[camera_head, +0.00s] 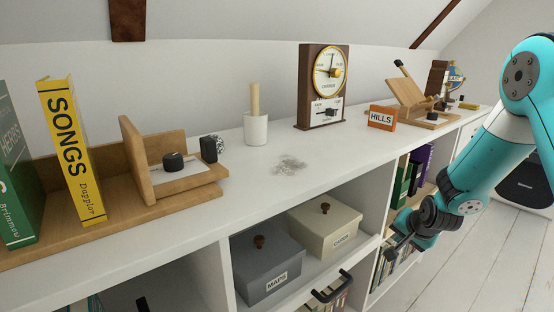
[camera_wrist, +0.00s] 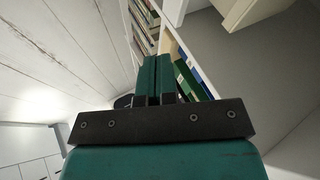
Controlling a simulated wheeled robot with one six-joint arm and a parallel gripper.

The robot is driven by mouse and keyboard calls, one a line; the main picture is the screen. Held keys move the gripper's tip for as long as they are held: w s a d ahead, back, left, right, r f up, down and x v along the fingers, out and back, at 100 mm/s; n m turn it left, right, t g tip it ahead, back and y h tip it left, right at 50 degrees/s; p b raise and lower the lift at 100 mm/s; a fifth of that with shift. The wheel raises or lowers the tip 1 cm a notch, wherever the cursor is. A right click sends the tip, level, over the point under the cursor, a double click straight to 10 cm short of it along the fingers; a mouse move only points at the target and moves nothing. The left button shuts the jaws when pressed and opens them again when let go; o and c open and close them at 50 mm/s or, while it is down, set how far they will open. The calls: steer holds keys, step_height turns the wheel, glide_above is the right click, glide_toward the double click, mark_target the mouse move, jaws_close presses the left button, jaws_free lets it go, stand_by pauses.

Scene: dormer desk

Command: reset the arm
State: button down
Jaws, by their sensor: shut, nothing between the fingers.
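My teal arm comes in from the right in the head view, in front of the shelf unit. My gripper (camera_head: 393,246) hangs low near the open shelf compartments, below the white top (camera_head: 345,160). In the wrist view my gripper (camera_wrist: 156,62) shows two teal fingers side by side, shut with nothing between them. Books on a shelf (camera_wrist: 190,78) show beyond the fingertips on the right side of that view. I cannot tell the exact distance between the fingertips and the shelf unit.
On the top stand a yellow SONGS book (camera_head: 72,150), a wooden holder (camera_head: 165,180), a white cup (camera_head: 256,128), a brown dial clock (camera_head: 323,86) and an orange HILLS sign (camera_head: 382,118). Grey dust (camera_head: 289,165) lies mid-top. Boxes MAPS (camera_head: 267,268) and cream (camera_head: 324,226) sit below.

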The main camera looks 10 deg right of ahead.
steer(key=s+a+r+n+g+y, duration=0.15)
steer(key=s+a+r+n, duration=0.25)
steer(key=s+a+r, duration=0.4)
steer(key=s+a+r+n+g+y, duration=0.15)
steer(key=s+a+r+n, duration=0.35)
steer(key=a, duration=0.5)
steer(key=s+a+r+n+g+y, duration=0.1)
steer(key=s+a+r+n+g, duration=0.2)
steer(key=s, duration=0.6)
steer(key=s+a+r+n+g+y, duration=0.1)
steer(key=s+a+r+n, duration=0.25)
steer(key=s, duration=0.55)
step_height(320, 180, up, 30)
steer(key=n+p, duration=0.1)
steer(key=p, duration=2.8)
steer(key=shift+s+d+f, duration=0.25)
steer(key=shift+s+d, duration=0.1)
steer(key=shift+s, duration=0.05)
